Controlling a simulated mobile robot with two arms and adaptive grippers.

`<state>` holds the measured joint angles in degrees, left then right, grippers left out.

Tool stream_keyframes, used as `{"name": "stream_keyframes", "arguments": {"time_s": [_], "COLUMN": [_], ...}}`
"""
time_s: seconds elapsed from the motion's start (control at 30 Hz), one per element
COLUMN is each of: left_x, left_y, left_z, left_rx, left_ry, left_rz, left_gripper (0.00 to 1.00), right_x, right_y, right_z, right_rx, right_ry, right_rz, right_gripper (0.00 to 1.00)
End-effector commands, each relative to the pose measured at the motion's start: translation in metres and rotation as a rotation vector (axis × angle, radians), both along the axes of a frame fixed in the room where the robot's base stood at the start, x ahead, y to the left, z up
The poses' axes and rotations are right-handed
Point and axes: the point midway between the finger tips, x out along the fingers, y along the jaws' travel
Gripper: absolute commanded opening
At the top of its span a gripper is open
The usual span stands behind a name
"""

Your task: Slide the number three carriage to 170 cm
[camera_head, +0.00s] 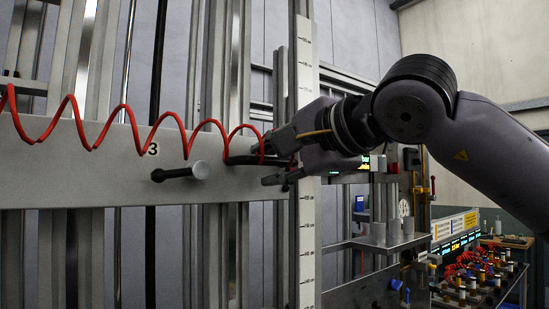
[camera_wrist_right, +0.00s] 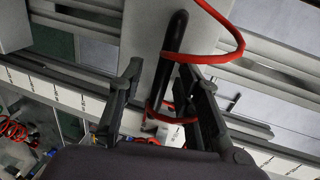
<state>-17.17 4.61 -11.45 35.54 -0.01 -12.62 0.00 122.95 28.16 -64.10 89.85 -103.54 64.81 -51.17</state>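The number three carriage (camera_head: 100,175) is a wide grey plate marked "3", lying across vertical rails in the head view. A black handle (camera_head: 240,160) is at its right end; it also shows in the wrist view (camera_wrist_right: 173,50). My left gripper is out of view.
A red coiled hose (camera_head: 125,110) runs across the plate, and a loop passes close to my right fingers. Shelves with grey cylinders (camera_head: 395,229) stand right of the scale.

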Motion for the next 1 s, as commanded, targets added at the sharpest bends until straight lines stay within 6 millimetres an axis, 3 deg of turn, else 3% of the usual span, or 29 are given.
{"name": "stream_keyframes", "arguments": {"time_s": [0.13, 0.6, 1.0], "left_x": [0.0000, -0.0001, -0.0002], "left_y": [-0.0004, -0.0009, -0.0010], "left_z": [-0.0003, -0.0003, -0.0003], "left_rx": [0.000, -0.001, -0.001], "left_ry": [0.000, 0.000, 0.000], "left_rz": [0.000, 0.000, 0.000], "left_gripper": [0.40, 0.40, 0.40], "right_x": [0.0000, -0.0002, -0.0001], "right_y": [-0.0001, -0.0005, -0.0003], "right_z": [-0.0003, -0.0002, -0.0010], "right_rx": [0.000, 0.000, -0.001], "right_ry": [0.000, 0.001, 0.003], "right_rz": [0.000, 0.000, 0.000], "right_gripper": [0.32, 0.00, 0.00]}}
